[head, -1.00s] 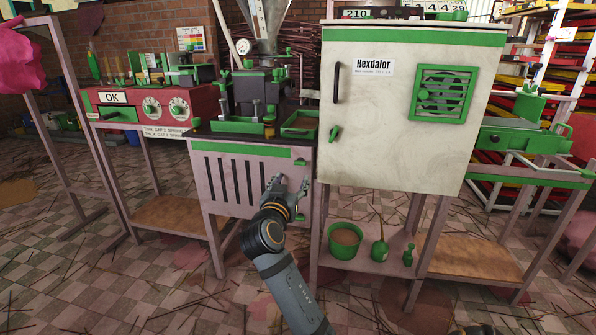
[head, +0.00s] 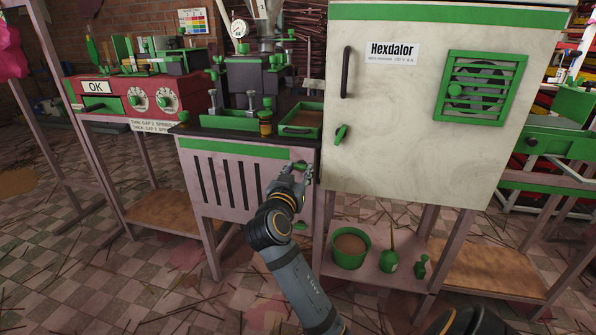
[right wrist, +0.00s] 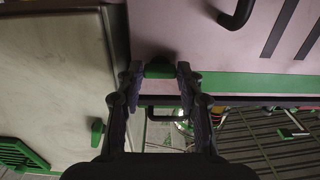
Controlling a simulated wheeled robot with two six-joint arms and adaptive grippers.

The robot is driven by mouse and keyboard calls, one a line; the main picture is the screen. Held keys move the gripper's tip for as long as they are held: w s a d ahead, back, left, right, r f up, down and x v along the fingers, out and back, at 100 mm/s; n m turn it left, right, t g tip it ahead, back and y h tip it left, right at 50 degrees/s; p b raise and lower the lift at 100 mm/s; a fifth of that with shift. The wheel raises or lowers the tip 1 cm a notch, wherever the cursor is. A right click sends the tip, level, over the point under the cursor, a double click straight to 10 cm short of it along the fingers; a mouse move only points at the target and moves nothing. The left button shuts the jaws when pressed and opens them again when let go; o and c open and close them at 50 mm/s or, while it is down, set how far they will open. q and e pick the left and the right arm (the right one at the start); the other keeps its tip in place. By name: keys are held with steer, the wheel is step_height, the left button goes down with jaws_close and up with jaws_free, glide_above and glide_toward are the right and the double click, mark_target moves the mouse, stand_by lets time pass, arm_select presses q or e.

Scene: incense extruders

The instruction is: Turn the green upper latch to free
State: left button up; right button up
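The green upper latch (head: 299,163) is on the upper right edge of the pink cabinet front, partly hidden by my right gripper (head: 301,174). In the right wrist view, the latch (right wrist: 159,70) sits between the two fingertips of that gripper (right wrist: 159,76). The fingers are apart, one on each side of the latch, with narrow gaps showing. A lower green latch (head: 300,226) shows below on the same cabinet edge, beside my right wrist. My left gripper does not show clearly.
The pale Hexdalor cabinet (head: 405,120) stands close on the right, with a black handle (head: 346,72) and its own green latch (head: 341,134). A green tray (head: 301,120) and a small amber jar (head: 265,122) stand above the pink cabinet. A green pot (head: 350,248) is on the shelf below.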

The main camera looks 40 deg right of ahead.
steer(key=c, duration=0.6)
steer(key=shift+o, duration=0.2)
steer(key=shift+r, duration=0.1)
